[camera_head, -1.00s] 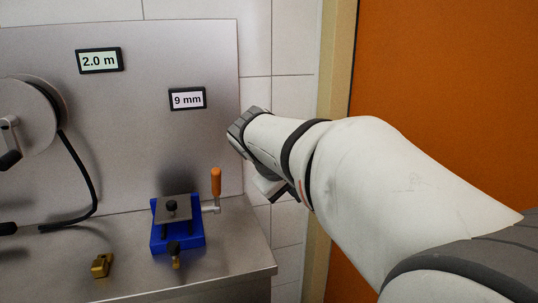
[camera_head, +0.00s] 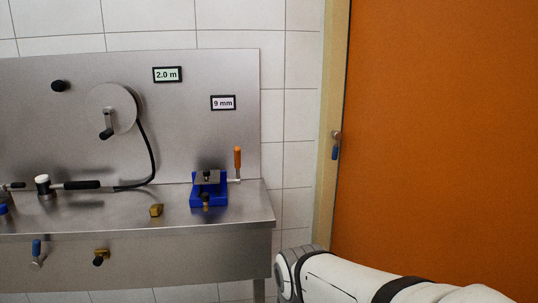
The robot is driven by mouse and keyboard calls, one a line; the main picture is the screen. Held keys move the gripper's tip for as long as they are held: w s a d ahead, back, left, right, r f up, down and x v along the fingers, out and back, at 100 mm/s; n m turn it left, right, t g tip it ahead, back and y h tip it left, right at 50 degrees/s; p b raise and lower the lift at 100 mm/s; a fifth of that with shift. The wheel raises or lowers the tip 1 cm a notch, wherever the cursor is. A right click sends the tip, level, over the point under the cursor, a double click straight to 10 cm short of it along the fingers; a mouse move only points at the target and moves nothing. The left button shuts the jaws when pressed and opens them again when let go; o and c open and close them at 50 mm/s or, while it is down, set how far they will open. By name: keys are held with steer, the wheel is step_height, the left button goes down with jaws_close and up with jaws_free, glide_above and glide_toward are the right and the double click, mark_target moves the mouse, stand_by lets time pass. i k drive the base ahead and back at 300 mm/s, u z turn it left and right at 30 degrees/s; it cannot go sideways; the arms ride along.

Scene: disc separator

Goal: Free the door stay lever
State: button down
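A small lever with a metal pivot and a blue grip (camera_head: 335,150) sits on the door's left edge, beside the tan frame (camera_head: 329,200). It looks like the door stay lever, and its grip hangs down. The orange door (camera_head: 440,130) fills the right side and appears closed against the frame. My arm reaches in from the bottom right, below the lever and well apart from it. My gripper is not visible; only a grey and white arm joint shows at the arm's end.
A steel counter (camera_head: 100,232) with a back panel stands on the left. It bears a blue fixture (camera_head: 209,194) with an orange-handled lever (camera_head: 238,160), a brass block (camera_head: 156,210) and a hose reel (camera_head: 111,108). Blue (camera_head: 36,250) and brass (camera_head: 101,256) valves project from its front.

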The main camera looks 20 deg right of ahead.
mark_target(337, 136)
steer(key=z, duration=0.05)
steer(key=k, duration=0.5)
steer(key=u, duration=0.85)
steer(key=i, duration=1.5)
steer(key=z, duration=2.05)
